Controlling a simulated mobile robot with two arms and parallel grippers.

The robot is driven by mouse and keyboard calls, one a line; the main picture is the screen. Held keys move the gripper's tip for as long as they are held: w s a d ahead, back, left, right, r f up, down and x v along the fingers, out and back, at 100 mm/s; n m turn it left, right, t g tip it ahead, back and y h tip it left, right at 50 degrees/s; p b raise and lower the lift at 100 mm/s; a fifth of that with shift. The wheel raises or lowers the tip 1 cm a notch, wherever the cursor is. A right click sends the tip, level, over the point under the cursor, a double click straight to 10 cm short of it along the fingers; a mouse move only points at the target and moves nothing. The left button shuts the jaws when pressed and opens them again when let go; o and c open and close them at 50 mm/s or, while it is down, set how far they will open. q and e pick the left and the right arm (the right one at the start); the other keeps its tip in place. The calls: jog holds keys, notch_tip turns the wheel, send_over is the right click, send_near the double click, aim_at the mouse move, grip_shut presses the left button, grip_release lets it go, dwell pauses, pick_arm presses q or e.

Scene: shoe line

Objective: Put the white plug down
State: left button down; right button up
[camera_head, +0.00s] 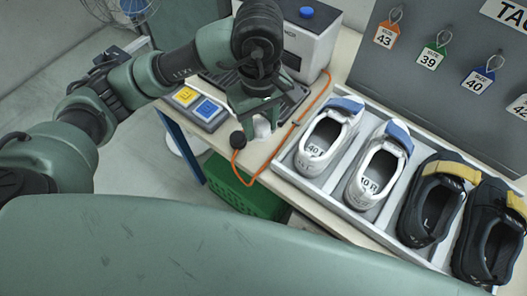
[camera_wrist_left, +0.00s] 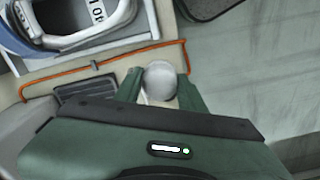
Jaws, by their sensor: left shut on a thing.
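The white plug (camera_head: 262,127) shows as a small pale rounded piece under my left gripper (camera_head: 257,120). The gripper is over the left end of the table, beside the shoe tray. In the left wrist view the plug's round white top (camera_wrist_left: 160,80) sits between the two green fingers of my left gripper (camera_wrist_left: 160,92), which is shut on it. The fingers hide part of the plug. I cannot tell whether its lower end touches the table. My right gripper is not in view.
An orange cord (camera_head: 265,167) loops along the table by a round black piece (camera_head: 238,140). A pad with yellow and blue buttons (camera_head: 201,108) is left of the gripper. A white machine (camera_head: 300,42) stands behind. The shoe tray (camera_head: 289,165) is right. A green crate (camera_head: 240,197) sits below.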

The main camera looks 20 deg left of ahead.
pick_arm(q)
jog(key=p, duration=0.1)
send_over(262, 159)
notch_tip(262, 159, down, 8)
jog(key=shift+r, duration=0.1)
notch_tip(262, 159, down, 4)
jog(key=shift+f+p, duration=0.15)
jog(key=shift+p, duration=0.35)
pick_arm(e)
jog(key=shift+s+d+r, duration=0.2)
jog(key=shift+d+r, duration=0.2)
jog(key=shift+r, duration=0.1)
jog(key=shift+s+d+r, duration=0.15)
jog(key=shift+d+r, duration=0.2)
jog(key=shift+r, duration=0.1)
pick_arm(q)
jog(key=shift+f, duration=0.1)
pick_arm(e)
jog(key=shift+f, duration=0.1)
pick_arm(q)
jog(key=shift+f+b, duration=0.15)
jog(key=shift+b, duration=0.15)
jog(key=c, duration=0.8)
grip_release()
jog(key=shift+c, duration=0.2)
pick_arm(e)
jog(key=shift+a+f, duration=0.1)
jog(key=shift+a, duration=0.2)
